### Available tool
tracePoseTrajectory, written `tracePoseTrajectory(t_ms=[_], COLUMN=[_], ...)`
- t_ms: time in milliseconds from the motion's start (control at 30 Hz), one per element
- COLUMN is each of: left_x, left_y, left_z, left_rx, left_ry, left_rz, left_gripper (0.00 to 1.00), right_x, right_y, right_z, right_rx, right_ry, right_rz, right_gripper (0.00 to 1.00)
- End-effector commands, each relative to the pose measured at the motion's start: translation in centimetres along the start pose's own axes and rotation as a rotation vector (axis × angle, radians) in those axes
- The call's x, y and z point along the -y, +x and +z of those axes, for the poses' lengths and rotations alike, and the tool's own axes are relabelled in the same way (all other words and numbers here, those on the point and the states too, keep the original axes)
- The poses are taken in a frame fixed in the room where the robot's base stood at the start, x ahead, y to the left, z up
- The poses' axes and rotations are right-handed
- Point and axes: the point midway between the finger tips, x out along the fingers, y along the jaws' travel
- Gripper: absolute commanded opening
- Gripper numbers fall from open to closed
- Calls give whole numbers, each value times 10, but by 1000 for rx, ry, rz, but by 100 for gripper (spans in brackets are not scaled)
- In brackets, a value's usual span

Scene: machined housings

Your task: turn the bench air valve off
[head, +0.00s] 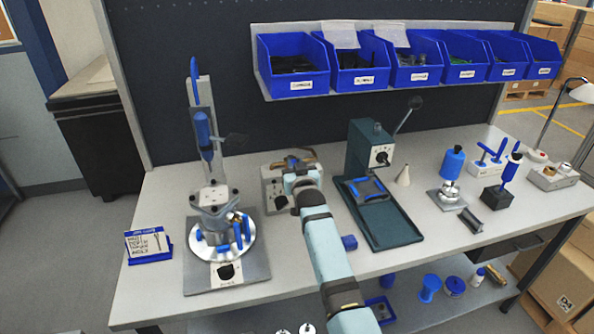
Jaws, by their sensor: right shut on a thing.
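The bench air valve (271,188) looks like a grey block with brass-coloured fittings on top, standing at the back middle of the bench. My right arm reaches up from the bottom of the head view, and its gripper (297,164) is at the top of this block. It is shut on the valve's handle. The wrist covers the block's right side and most of the fingers, so the handle's exact angle is hard to tell. My left gripper is not in view.
A press fixture with a housing (215,205) stands left of the valve. A dark green machine (372,150) with a lever stands close on the right. Blue bins (293,75) hang above.

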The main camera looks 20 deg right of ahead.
Motion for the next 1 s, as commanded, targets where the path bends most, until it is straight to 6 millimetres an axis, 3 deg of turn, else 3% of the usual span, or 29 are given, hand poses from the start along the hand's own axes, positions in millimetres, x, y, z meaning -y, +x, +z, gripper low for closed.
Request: tracePoseTrajectory(t_ms=[333, 367, 433, 467, 1000], left_x=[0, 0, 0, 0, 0], left_y=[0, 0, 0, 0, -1], left_z=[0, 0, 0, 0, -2], left_rx=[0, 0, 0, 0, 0], left_ry=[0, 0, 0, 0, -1], left_rz=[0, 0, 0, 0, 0], left_gripper=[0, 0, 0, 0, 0], right_x=[0, 0, 0, 0, -1], right_y=[0, 0, 0, 0, 0], right_z=[-1, -1, -1, -1, -1], right_rx=[-2, -2, -2, -1, 0], right_ry=[0, 0, 0, 0, 0], right_rz=[1, 1, 1, 1, 0], right_gripper=[0, 27, 43, 46, 46])
